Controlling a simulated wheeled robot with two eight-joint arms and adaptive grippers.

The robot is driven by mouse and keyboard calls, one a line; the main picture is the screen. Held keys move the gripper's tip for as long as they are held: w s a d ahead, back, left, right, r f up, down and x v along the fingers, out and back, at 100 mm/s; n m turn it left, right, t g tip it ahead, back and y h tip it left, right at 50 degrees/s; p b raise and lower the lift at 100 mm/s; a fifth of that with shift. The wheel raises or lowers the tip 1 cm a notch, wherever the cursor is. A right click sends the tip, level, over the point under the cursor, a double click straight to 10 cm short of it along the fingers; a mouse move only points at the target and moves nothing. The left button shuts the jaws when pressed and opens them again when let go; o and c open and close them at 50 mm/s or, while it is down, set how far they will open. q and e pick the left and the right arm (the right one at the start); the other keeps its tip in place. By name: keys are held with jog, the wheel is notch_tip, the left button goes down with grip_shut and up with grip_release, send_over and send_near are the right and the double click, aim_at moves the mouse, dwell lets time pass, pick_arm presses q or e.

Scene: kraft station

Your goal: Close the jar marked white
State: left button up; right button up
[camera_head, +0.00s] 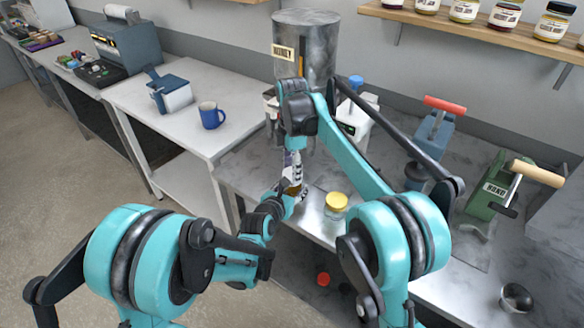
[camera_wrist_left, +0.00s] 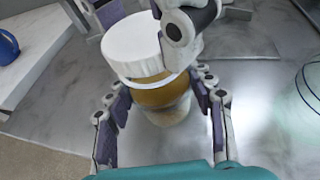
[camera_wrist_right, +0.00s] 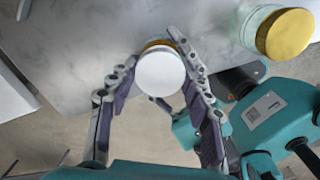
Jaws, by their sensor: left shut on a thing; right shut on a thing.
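The jar with a white lid shows in the left wrist view, with amber-brown contents in its clear body (camera_wrist_left: 160,108). My left gripper (camera_wrist_left: 165,120) is shut around the jar body; in the head view this gripper (camera_head: 286,196) is low at the table's front edge. The white lid (camera_wrist_left: 132,45) is over the jar's mouth; I cannot tell whether it is fully seated. My right gripper (camera_wrist_right: 160,75) is shut on the white lid, seen from above in the right wrist view (camera_wrist_right: 160,73). In the head view the right gripper (camera_head: 294,165) is directly above the left one and mostly hides the jar.
A jar with a yellow lid (camera_head: 336,202) stands close by on the metal table (camera_head: 316,222). Behind are a large metal cylinder (camera_head: 305,45) and a white bottle (camera_head: 357,122). Presses with red (camera_head: 445,105) and wooden (camera_head: 536,173) handles stand right. A blue mug (camera_head: 211,115) is left.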

jog(key=shift+f, duration=0.2)
jog(key=m, duration=0.6)
jog(key=shift+m, duration=0.4)
jog(key=m, duration=2.4)
jog(key=shift+f, duration=0.1)
jog(key=m, duration=1.4)
jog(key=shift+m, duration=0.3)
jog(key=m, duration=0.6)
jog(key=shift+m, duration=0.3)
